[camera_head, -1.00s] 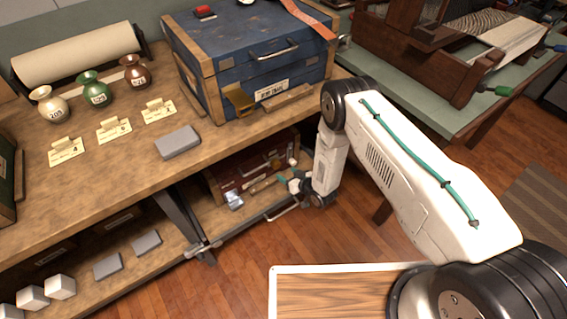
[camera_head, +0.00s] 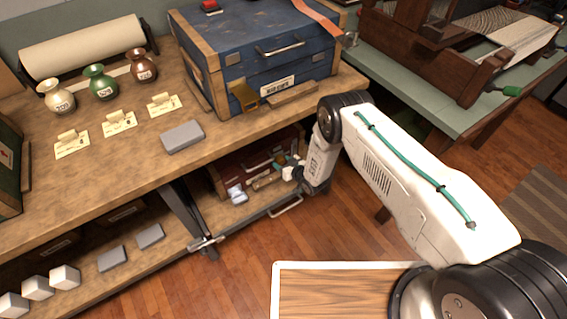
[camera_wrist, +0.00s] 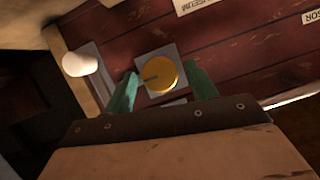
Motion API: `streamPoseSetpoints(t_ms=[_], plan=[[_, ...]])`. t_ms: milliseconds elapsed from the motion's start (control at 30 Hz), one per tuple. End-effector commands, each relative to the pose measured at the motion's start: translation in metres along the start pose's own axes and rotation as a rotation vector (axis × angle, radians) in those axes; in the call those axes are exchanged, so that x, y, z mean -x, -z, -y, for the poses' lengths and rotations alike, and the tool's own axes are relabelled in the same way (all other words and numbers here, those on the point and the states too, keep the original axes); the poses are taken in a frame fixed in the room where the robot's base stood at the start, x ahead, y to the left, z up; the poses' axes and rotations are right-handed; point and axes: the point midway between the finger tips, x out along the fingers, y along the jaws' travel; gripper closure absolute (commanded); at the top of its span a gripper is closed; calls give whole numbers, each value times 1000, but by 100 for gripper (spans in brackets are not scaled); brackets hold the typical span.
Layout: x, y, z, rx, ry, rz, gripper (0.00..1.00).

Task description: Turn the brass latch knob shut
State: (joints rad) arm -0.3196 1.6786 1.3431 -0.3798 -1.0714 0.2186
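The brass knob (camera_wrist: 166,75) is round and sits on a square grey plate (camera_wrist: 172,52) on a dark red slatted wooden face. In the wrist view my gripper (camera_wrist: 162,88) is open, with one green fingertip on each side of the knob and gaps between. I cannot tell whether the tips are level with it in depth. In the head view my gripper (camera_head: 287,168) reaches to the dark red chest (camera_head: 228,177) on the lower shelf; the knob cannot be made out clearly there.
A pale wooden board (camera_wrist: 175,155) with a dark screwed strip fills the bottom of the wrist view and hides the finger bases. A white rounded piece (camera_wrist: 80,63) is left of the knob. The workbench top (camera_head: 235,132) overhangs the shelf and carries a blue chest (camera_head: 235,60).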

Motion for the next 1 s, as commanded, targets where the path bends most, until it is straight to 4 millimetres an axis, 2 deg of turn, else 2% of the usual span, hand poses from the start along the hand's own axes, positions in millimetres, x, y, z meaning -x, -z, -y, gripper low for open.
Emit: streamPoseSetpoints(t_ms=[33, 133, 567, 1000], plan=[[0, 0, 0, 0, 0, 0, 57], [0, 0, 0, 0, 0, 0, 85], [0, 0, 0, 58, -25, 1, 85], [0, -1, 4, 379, -159, 10, 85]])
